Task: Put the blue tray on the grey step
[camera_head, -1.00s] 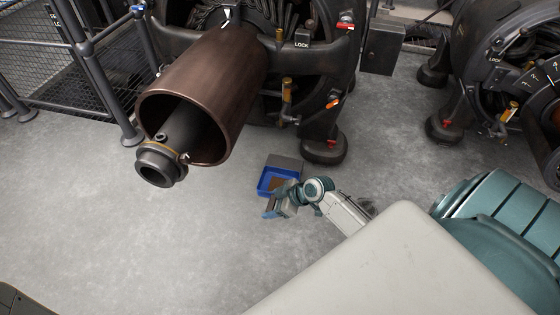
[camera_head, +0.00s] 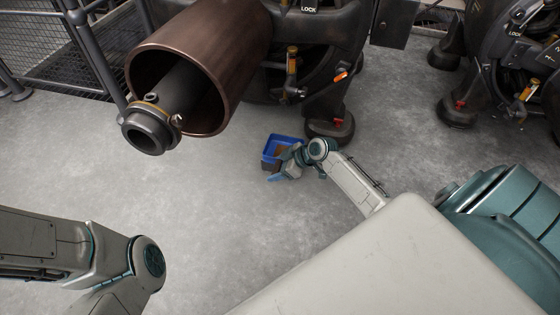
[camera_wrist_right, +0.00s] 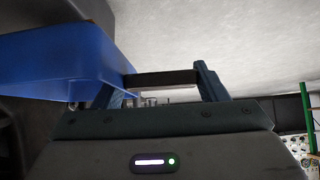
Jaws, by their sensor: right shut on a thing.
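The blue tray (camera_head: 270,160) is near the middle of the head view, by the foot of a dark machine. Its inside looks brownish. My right gripper (camera_head: 284,173) is at the tray's near side and is shut on it. In the right wrist view, the tray (camera_wrist_right: 50,55) fills the upper left, beside the left finger. A dark bar lies across between the fingers of the right gripper (camera_wrist_right: 165,88). The grey step is not distinguishable now; the tray may hide it. My left arm shows at the lower left, but its gripper is out of frame.
A big brown cylinder (camera_head: 215,65) juts out to the left of and above the tray. A dark machine foot (camera_head: 330,128) stands just right of the tray. A railing (camera_head: 60,50) is at the far left. The floor (camera_head: 190,210) in front is clear.

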